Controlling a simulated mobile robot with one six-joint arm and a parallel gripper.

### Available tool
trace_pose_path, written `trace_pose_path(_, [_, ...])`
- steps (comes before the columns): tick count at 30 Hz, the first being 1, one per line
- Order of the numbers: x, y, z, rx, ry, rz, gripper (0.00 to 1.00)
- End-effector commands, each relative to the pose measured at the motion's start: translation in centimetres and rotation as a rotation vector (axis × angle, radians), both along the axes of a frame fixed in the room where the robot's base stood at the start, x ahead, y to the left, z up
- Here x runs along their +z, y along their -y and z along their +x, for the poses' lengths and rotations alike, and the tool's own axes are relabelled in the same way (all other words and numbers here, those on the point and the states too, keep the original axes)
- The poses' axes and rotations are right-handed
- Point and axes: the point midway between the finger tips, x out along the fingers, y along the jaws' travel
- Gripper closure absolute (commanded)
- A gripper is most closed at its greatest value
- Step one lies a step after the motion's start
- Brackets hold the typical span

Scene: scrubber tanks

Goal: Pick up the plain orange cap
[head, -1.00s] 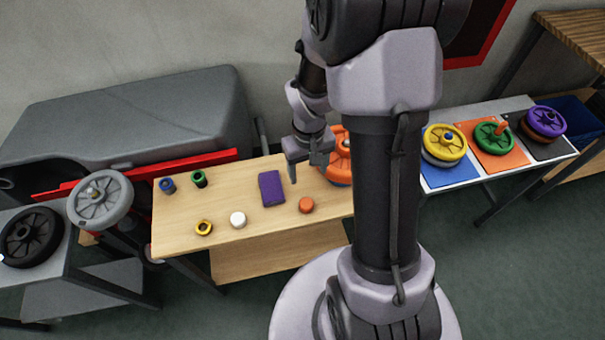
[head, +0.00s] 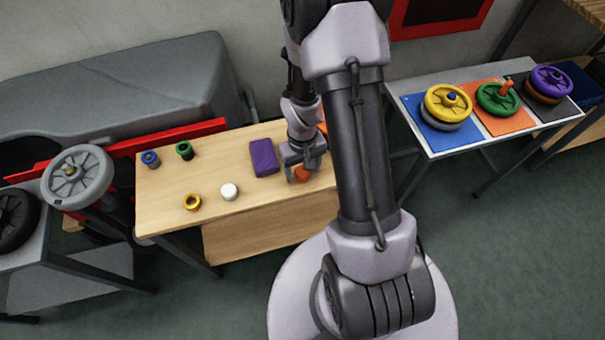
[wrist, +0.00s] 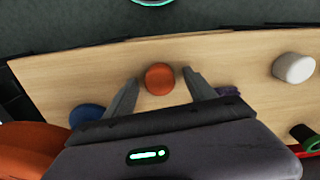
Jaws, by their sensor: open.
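The plain orange cap (head: 302,174) stands on the wooden table (head: 215,190), partly hidden by my gripper (head: 301,172) in the head view. In the wrist view the round orange cap (wrist: 160,79) lies between the tips of the two fingers of my gripper (wrist: 159,84). The fingers are open, with a gap on each side of the cap. I cannot tell how high the fingertips are above the table.
A purple block (head: 263,157) lies close to the left of my gripper. A white cap (head: 229,191), a yellow ring-like cap (head: 192,202), a blue cap (head: 150,159) and a green cap (head: 184,150) stand farther left. An orange wheel (wrist: 28,148) is near my gripper.

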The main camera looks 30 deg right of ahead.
Motion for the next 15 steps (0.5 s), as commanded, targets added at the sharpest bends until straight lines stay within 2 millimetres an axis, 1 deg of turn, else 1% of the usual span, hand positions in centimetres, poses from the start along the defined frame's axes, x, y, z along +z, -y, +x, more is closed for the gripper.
trace_pose_path(1, [0.08, 0.0, -0.01, 0.0, 0.0, 0.0, 0.4])
trace_pose_path(2, [0.09, 0.0, -0.01, 0.0, 0.0, 0.0, 0.46])
trace_pose_path(3, [0.09, 0.0, -0.01, 0.0, 0.0, 0.0, 0.54])
trace_pose_path(5, [0.09, 0.0, -0.02, 0.0, 0.0, 0.0, 0.65])
trace_pose_path(6, [0.1, 0.0, -0.01, 0.0, 0.0, 0.0, 0.73])
trace_pose_path(10, [0.1, 0.0, -0.02, 0.0, 0.0, 0.0, 0.99])
trace_pose_path(15, [0.1, 0.0, -0.02, 0.0, 0.0, 0.0, 1.0])
